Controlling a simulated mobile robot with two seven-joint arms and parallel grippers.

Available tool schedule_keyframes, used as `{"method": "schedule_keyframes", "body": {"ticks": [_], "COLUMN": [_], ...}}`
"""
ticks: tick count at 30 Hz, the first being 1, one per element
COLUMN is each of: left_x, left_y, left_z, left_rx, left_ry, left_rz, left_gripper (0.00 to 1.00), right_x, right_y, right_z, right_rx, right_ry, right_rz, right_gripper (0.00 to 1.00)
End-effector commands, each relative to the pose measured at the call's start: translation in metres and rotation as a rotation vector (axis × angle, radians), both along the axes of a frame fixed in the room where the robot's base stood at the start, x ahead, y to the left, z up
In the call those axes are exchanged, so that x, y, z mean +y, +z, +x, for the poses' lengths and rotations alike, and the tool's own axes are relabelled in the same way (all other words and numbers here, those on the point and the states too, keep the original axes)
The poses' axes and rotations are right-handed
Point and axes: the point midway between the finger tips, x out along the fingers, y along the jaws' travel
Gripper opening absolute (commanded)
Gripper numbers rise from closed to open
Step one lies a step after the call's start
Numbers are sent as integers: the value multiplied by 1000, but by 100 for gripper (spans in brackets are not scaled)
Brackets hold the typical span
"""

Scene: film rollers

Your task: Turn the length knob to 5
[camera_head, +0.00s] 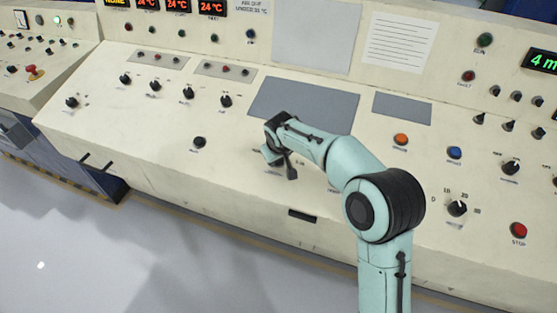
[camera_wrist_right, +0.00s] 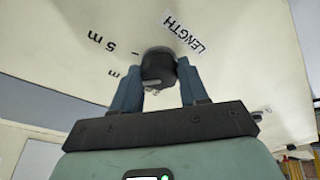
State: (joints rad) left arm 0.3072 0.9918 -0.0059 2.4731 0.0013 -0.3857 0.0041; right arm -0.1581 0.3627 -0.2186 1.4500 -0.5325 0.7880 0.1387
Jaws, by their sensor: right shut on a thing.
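The length knob (camera_wrist_right: 158,66) is a round black knob on the cream panel in the right wrist view. The word LENGTH is printed above right of it. The marking "5 m" is printed to its upper left with a small tick, and another partly hidden "m" marking is lower left. My right gripper (camera_wrist_right: 159,78) is shut on the knob, with one finger on each side. The knob's pointer direction cannot be told. In the head view my right gripper (camera_head: 273,155) is at the panel below a grey plate, and the arm hides most of the knob. My left gripper is not in view.
The sloping control panel (camera_head: 230,150) carries other black knobs, such as one on the left (camera_head: 199,142) and one on the right (camera_head: 457,209). An orange button (camera_head: 401,139), a blue button (camera_head: 454,152) and a red stop button (camera_head: 519,230) are right of my arm.

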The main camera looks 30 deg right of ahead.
Motion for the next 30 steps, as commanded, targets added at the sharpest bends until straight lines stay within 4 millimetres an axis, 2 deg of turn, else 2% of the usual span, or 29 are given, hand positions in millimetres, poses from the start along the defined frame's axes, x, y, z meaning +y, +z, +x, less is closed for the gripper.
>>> {"method": "schedule_keyframes", "body": {"ticks": [3, 15, 30], "left_x": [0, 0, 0], "left_y": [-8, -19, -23], "left_z": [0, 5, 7], "left_rx": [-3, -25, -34], "left_ry": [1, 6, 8], "left_rz": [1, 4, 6], "left_gripper": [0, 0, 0], "right_x": [1, 2, 2], "right_y": [-1, 0, 0], "right_z": [0, 1, 1], "right_rx": [-22, -79, -108], "right_ry": [-107, -429, -603], "right_rz": [16, 65, 93], "right_gripper": [13, 13, 13]}}
